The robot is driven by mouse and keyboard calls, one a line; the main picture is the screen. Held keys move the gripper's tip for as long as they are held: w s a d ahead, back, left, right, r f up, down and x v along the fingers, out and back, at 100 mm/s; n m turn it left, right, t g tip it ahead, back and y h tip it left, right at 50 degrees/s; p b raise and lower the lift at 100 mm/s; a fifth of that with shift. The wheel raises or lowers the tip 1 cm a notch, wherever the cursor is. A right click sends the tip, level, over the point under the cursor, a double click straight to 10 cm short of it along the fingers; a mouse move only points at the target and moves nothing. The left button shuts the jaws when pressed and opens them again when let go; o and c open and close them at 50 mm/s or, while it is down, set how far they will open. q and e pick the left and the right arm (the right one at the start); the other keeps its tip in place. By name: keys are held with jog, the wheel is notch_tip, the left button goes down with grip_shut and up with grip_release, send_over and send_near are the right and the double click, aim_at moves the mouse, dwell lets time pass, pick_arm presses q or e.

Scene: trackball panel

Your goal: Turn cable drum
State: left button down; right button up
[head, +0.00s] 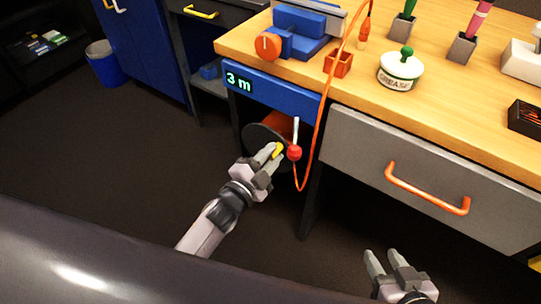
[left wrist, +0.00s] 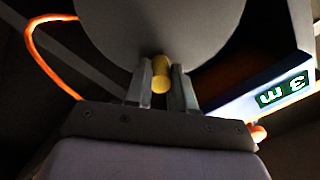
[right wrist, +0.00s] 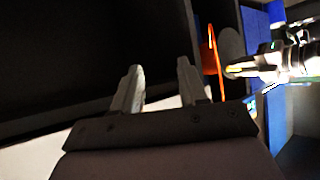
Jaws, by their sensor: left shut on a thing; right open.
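The cable drum (head: 258,133) hangs under the left end of the workbench, below a blue panel with a "3 m" display (head: 238,82). Its grey disc (left wrist: 160,25) fills the top of the left wrist view. My left gripper (head: 274,153) is shut on the drum's yellow crank knob (left wrist: 160,76), which sits between the fingertips. An orange cable (head: 319,120) runs from the bench top down and loops beside the drum. A lever with a red ball (head: 294,153) stands just right of my left gripper. My right gripper (head: 388,264) is open and empty, low at the front right.
A grey drawer (head: 425,170) with an orange handle (head: 427,188) is right of the drum. The bench top (head: 345,95) carries a blue vise (head: 301,25), a grease pot (head: 400,71) and tool holders. Bare floor (head: 130,150) lies to the left.

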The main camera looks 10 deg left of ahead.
pick_arm(q)
jog(key=shift+s+d+f+m+b, duration=0.15)
jog(key=shift+d+f+m+b, duration=0.2)
jog(key=shift+m, duration=0.35)
jog(key=shift+f+m, duration=0.15)
jog(key=shift+m, duration=0.15)
pick_arm(e)
jog(key=shift+w+r, duration=0.15)
jog(key=shift+r, duration=0.25)
pick_arm(q)
jog(key=c, duration=1)
grip_release()
jog(key=shift+o, duration=0.2)
jog(key=shift+s, duration=0.1)
pick_arm(e)
jog(key=shift+s+f, duration=0.1)
jog(key=shift+s, duration=0.1)
